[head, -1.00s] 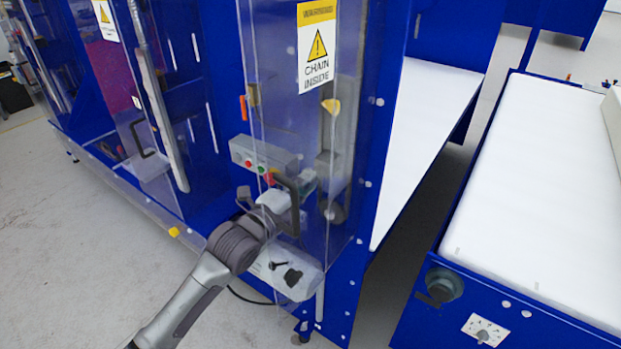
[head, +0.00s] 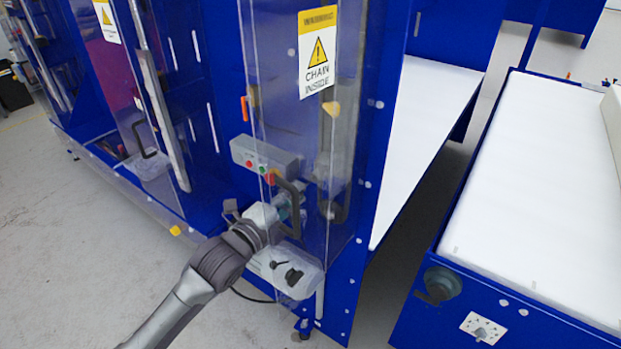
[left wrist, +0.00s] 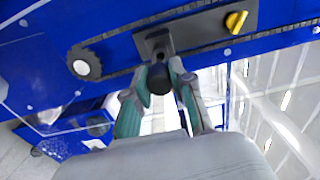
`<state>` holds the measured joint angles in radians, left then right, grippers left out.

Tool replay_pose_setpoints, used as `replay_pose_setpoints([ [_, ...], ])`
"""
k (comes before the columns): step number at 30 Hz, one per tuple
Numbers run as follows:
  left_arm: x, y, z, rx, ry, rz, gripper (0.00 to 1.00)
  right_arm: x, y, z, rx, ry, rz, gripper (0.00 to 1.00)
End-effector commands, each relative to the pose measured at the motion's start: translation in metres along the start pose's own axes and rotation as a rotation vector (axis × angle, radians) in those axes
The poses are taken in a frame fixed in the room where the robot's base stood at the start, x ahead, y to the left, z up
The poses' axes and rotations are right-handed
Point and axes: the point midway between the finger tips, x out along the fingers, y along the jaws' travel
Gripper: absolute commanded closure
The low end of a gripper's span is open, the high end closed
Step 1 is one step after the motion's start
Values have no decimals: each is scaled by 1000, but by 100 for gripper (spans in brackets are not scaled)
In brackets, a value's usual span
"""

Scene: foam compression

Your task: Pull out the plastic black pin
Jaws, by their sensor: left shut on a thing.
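The black pin (left wrist: 158,80) shows its round dark end between the teal fingertips of my left gripper (left wrist: 160,84) in the left wrist view. It lies just in front of a grey bracket plate (left wrist: 150,45) on the blue machine; I cannot tell how deep it sits. My left gripper is shut on it. In the head view my left gripper (head: 290,201) is at the clear door with its black handle, partly hidden by them, and the pin cannot be made out. My right gripper is not in view.
A toothed wheel and chain (left wrist: 84,62) and a yellow knob (left wrist: 236,21) are near the pin. A control box (head: 264,158) with coloured buttons is above the gripper in the head view. White conveyor beds (head: 540,190) stand at the right; open floor lies left.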

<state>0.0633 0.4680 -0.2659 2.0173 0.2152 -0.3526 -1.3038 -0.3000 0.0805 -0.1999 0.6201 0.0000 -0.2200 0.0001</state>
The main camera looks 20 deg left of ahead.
Motion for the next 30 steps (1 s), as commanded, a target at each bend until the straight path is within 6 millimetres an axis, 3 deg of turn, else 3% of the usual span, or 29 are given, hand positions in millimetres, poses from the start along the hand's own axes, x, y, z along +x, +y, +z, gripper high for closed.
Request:
replay_pose_setpoints([
  [13,-17,-1,0,1,0,-1,100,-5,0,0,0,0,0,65],
  [30,-19,0,0,0,0,-1,100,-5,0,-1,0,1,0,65],
])
